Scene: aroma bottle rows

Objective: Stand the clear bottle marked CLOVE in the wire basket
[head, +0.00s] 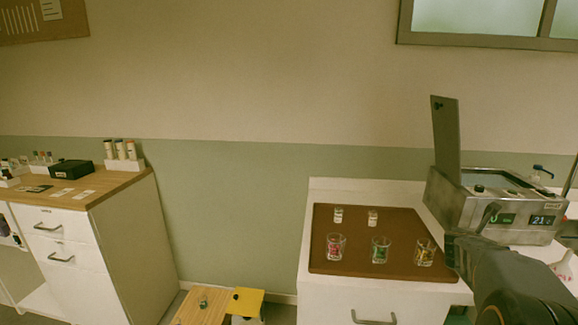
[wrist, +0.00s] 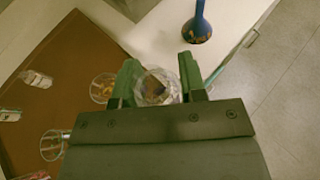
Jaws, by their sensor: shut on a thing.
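My gripper (wrist: 158,78) is shut on a clear glass bottle (wrist: 153,90), seen from above between the green fingers with something brownish showing through it. Its marking cannot be read. In the head view my arm reaches in from the right, close to the right edge of the brown tray (head: 320,255), and I cannot make out the held bottle there. Two small clear bottles stand at the tray's back, a left one (head: 338,215) and a right one (head: 373,217); their labels are too small to read. I cannot make out a wire basket in either view.
Glasses with red (head: 336,247), green (head: 380,250) and yellow (head: 425,252) contents stand along the tray's front. A steel bath (head: 470,205) with raised lid stands right of the tray. A blue flask (wrist: 197,28) stands on the white bench beyond my gripper.

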